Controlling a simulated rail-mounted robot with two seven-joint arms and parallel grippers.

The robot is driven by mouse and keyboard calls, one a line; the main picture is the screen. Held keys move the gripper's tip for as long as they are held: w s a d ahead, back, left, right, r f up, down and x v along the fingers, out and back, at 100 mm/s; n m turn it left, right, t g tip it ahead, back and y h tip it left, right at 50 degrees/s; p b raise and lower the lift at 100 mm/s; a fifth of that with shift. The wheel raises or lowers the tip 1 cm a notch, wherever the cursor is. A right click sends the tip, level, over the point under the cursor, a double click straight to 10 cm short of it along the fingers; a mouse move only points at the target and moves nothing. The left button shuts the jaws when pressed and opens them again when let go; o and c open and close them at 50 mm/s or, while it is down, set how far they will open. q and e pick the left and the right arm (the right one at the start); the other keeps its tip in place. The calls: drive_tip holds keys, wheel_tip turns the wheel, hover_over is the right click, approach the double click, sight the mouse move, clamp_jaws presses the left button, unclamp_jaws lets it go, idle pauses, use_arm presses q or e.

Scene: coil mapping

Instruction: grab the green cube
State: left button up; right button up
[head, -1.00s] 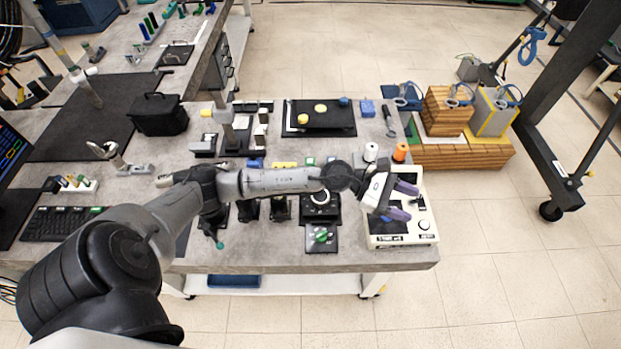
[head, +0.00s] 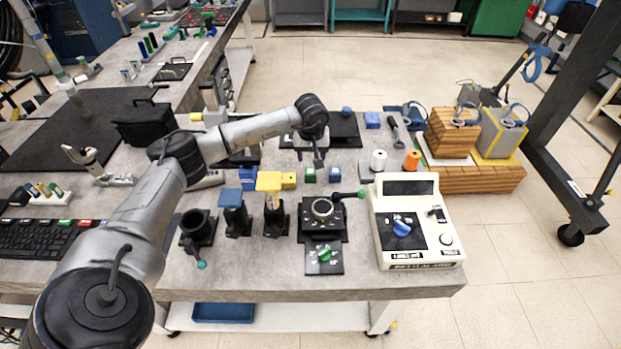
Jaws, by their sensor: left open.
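My right gripper is not in view.
A black knob device (head: 323,213) with a green-tipped lever stands in front. A cream meter (head: 412,225) is at right, with white (head: 378,160) and orange spools (head: 412,160) behind it.

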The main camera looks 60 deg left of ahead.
sight(311, 171)
use_arm(q)
drive_tip(key=f, duration=0.4)
drive_tip(key=shift+w+a+f+b, duration=0.2)
drive_tip(key=shift+a+b, duration=0.05)
drive_tip(key=shift+b, duration=0.05)
drive_tip(key=shift+a+f+b, duration=0.2)
drive_tip(key=shift+f+b, duration=0.15)
drive_tip(key=shift+f, duration=0.95)
drive_tip(key=shift+a+f+b, duration=0.2)
drive_tip(key=shift+f+b, duration=0.15)
drive_tip(key=shift+f, duration=0.95)
drive_tip(key=shift+w, duration=0.1)
drive_tip(key=shift+c, duration=0.3)
drive_tip(key=c, duration=0.6)
drive_tip(key=shift+r, duration=0.2)
drive_tip(key=shift+c, duration=0.2)
